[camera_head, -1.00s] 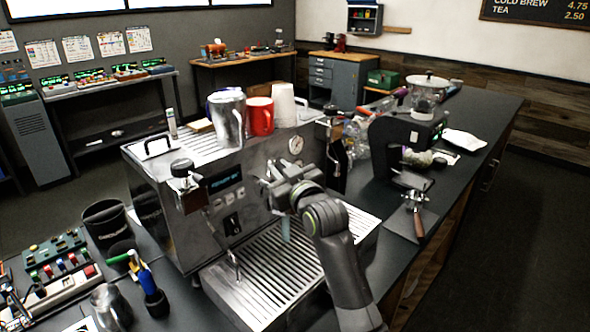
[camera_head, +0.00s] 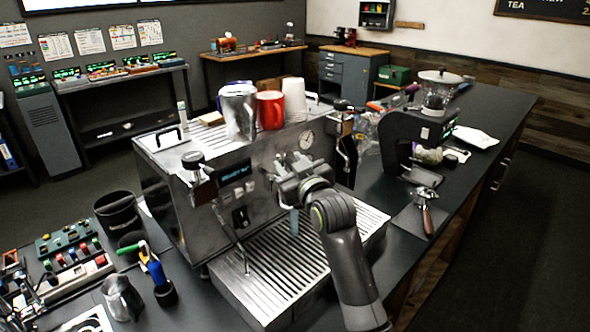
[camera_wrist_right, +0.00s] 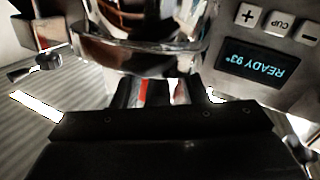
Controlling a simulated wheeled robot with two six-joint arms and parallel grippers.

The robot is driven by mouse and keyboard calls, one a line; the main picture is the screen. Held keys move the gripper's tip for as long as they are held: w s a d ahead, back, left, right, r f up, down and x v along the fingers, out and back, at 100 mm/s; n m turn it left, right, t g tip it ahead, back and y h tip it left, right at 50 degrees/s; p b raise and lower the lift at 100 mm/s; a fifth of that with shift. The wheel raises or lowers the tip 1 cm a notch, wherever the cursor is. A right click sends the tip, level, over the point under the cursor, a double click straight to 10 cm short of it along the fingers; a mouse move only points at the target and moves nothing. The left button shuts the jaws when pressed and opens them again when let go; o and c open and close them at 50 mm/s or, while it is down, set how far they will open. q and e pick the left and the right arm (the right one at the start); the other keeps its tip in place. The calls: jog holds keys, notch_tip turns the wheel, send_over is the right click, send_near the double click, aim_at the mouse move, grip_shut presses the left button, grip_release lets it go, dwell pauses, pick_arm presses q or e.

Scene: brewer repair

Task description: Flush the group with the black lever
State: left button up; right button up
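The espresso machine (camera_head: 185,215) stands on the dark counter, its group at the front behind my right gripper (camera_head: 287,182). The right gripper is up at the group, above the drip tray (camera_head: 285,262). In the right wrist view the chrome group (camera_wrist_right: 140,45) fills the top middle, just beyond the fingers (camera_wrist_right: 160,93). A dark shape shows between the fingers, with red and bright strips beside it. I cannot tell if it is the black lever or if they grip it. The display (camera_wrist_right: 255,68) reads READY 93°. I do not make out my left gripper.
A metal pitcher (camera_head: 238,112) and a red mug (camera_head: 270,110) stand on the machine's top. A grinder (camera_head: 405,140) and a portafilter (camera_head: 426,212) are at the right. A black bin (camera_head: 118,213), a small steel jug (camera_head: 122,297) and a button panel (camera_head: 68,242) are at the left.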

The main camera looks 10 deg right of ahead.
jog(key=shift+s+d+f, duration=0.1)
jog(key=shift+s, duration=0.35)
jog(key=s+d+b, duration=0.3)
jog(key=s+b, duration=0.1)
jog(key=s, duration=1.2)
jog(key=shift+d, duration=0.1)
